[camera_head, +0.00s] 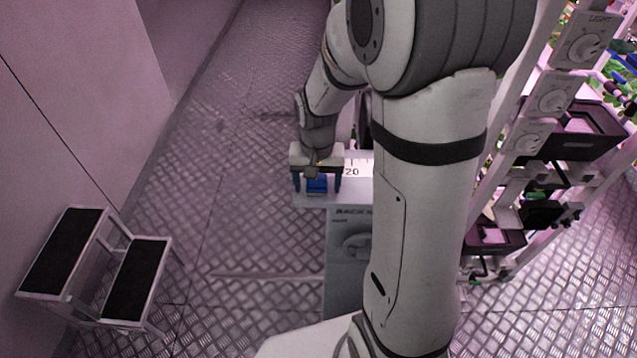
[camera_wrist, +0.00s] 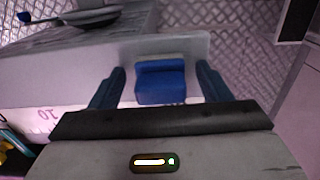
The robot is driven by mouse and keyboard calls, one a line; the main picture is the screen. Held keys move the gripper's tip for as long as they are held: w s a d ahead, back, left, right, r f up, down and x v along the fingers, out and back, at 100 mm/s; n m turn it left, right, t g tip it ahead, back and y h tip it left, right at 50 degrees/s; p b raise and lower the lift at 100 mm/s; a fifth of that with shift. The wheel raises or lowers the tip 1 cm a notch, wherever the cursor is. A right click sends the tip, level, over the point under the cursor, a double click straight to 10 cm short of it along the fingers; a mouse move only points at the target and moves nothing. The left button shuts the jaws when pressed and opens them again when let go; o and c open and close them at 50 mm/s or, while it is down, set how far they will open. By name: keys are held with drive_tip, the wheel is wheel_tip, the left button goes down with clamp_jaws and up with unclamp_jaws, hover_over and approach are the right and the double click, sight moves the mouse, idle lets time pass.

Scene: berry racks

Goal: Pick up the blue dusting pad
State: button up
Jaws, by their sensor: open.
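The blue dusting pad (camera_wrist: 161,84) lies on the light grey top of a narrow cabinet (camera_head: 352,225), close to the end of that surface. It also shows in the head view (camera_head: 317,184), partly covered by my gripper. My gripper (camera_wrist: 160,88) is open, with one dark blue finger on each side of the pad and a visible gap to each. In the head view my gripper (camera_head: 317,186) hangs over the cabinet's left end. I cannot tell how far down the fingertips reach beside the pad.
A two-step stool (camera_head: 135,275) stands at the lower left. A rack with dials (camera_head: 555,95) and black trays (camera_head: 575,140) stands at the right. A white strip marked 20 (camera_head: 358,168) lies on the cabinet top.

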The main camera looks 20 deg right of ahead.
drive_tip(key=c, duration=1.1)
drive_tip(key=shift+r, duration=0.1)
wheel_tip(320, 180, up, 10)
drive_tip(key=shift+f+b, duration=0.1)
drive_tip(key=shift+b, duration=0.25)
drive_tip(key=o, duration=0.4)
drive_tip(key=shift+c, duration=1.3)
